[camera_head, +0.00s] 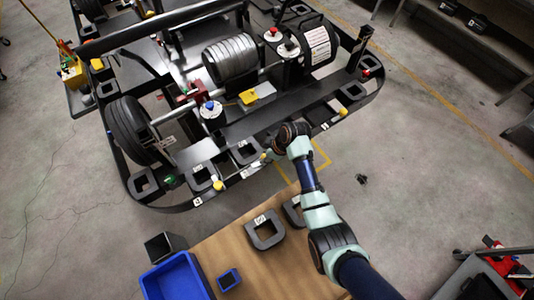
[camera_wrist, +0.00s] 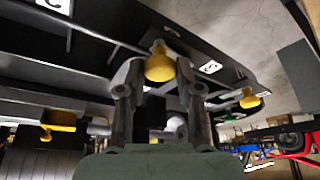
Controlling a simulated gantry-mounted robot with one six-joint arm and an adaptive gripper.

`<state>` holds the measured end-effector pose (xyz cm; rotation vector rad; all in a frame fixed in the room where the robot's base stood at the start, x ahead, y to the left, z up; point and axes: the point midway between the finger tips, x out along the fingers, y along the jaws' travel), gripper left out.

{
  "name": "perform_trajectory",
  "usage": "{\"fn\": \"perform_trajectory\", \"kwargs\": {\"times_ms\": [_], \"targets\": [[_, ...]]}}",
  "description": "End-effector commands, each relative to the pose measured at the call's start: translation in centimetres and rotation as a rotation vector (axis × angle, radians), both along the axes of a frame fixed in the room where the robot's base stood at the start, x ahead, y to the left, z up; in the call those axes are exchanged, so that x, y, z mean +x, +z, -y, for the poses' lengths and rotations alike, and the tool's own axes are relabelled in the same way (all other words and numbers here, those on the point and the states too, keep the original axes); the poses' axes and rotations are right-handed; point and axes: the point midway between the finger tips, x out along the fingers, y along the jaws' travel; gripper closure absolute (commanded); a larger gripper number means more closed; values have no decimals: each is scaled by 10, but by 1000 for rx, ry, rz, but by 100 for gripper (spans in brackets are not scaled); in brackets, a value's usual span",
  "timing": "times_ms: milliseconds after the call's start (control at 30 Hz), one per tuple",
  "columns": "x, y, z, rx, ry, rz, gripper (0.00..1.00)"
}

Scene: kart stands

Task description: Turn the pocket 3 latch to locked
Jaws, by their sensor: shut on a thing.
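My gripper (camera_wrist: 158,78) has its two fingers on either side of a yellow latch knob (camera_wrist: 160,63) under the kart's dark edge rail, shut on it. A small white number tag (camera_wrist: 210,67) sits on the rail right of this knob; its number is hard to read. In the head view, my gripper (camera_head: 268,156) reaches the near rail of the kart stand (camera_head: 230,140), and my wrist partly hides the held knob. Whether this latch stands locked cannot be told.
Other yellow knobs sit along the rail, one to the left in the head view (camera_head: 218,185) and one to the right (camera_head: 325,126). Square black pockets line the rail. A wooden table (camera_head: 215,245) with a blue bin (camera_head: 178,280) and a dark square ring (camera_head: 265,233) stands in front.

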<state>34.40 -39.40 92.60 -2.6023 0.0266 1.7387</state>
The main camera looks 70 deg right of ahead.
Motion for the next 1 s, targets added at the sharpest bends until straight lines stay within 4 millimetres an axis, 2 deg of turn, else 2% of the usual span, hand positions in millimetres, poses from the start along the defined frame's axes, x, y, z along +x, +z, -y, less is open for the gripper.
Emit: {"fn": "perform_trajectory", "kwargs": {"times_ms": [167, 1000], "targets": [[0, 5, -2, 1, -148, -2, 100], [4, 1, -6, -2, -944, 0, 100]]}}
